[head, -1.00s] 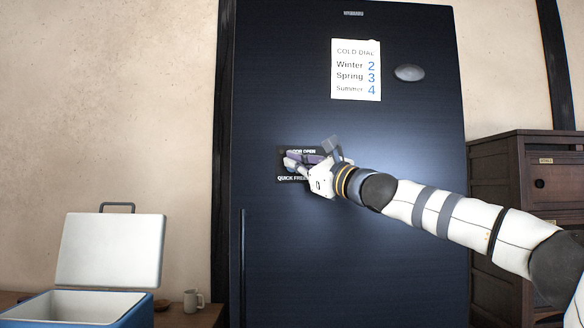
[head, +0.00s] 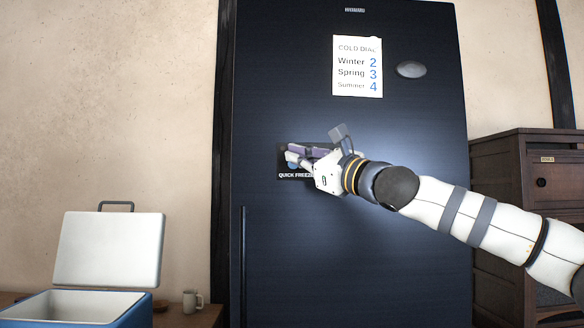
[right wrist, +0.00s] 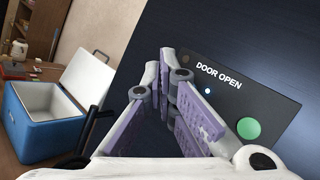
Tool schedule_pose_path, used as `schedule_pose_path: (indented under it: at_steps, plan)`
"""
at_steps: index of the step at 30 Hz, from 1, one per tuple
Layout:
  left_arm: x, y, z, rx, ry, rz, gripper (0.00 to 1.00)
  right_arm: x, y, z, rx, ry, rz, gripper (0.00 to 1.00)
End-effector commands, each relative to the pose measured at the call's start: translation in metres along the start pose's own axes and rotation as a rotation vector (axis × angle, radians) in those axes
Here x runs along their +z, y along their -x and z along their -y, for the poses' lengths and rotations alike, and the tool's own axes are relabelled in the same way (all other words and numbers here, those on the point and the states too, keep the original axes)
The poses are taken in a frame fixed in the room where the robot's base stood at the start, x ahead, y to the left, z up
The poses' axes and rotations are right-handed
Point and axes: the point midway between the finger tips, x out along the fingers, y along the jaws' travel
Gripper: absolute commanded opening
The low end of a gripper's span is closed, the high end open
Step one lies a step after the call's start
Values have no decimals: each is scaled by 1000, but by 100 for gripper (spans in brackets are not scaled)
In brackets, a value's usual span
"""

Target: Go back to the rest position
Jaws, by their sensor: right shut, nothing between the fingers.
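My right gripper (head: 292,156) is shut and empty, in front of a dark refrigerator (head: 400,230). In the head view it covers part of a small black control panel (head: 283,176) on the door; "QUICK FREEZE" is partly readable below it. In the right wrist view, the purple-padded fingers (right wrist: 172,85) lie before the panel (right wrist: 262,110), which reads "DOOR OPEN" and has a green button (right wrist: 249,128) and a small lit light. Whether the fingers touch the panel I cannot tell. My left gripper is not in view.
An open blue cooler (head: 75,310) with a raised white lid stands at lower left beside a mug (head: 192,299). A wooden cabinet (head: 500,200) stands right of the refrigerator. A paper "COLD DIAL" note (head: 357,66) and a grey oval (head: 411,69) are on the door.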

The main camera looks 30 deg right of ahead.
Motion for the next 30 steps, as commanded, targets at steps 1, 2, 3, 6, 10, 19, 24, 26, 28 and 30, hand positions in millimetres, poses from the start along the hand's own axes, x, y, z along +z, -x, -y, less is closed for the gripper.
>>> schedule_pose_path:
  at_steps: [1, 2, 3, 6, 10, 19, 24, 26, 28, 30]
  plan:
    - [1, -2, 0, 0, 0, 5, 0, 1, 4, -4, 2, -1, -2, 0]
    - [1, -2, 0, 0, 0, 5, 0, 3, 6, -5, 2, -1, -1, 0]
    - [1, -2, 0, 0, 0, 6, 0, 6, 9, -7, 2, -1, 0, 0]
    - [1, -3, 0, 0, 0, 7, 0, 9, 13, -9, 1, 0, 0, 0]
    - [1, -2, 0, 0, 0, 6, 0, 10, 13, -9, 0, 0, 0, 0]
    - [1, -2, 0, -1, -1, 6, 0, 6, 11, -14, 9, 8, -7, 0]
    - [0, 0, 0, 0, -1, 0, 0, -53, -6, -106, 171, 165, -131, 0]
    - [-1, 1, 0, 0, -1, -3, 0, -88, -6, -156, 267, 257, -192, 0]
    - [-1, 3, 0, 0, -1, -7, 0, -129, 3, -212, 383, 363, -254, 0]
    - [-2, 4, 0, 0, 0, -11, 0, -170, 22, -267, 508, 468, -305, 0]
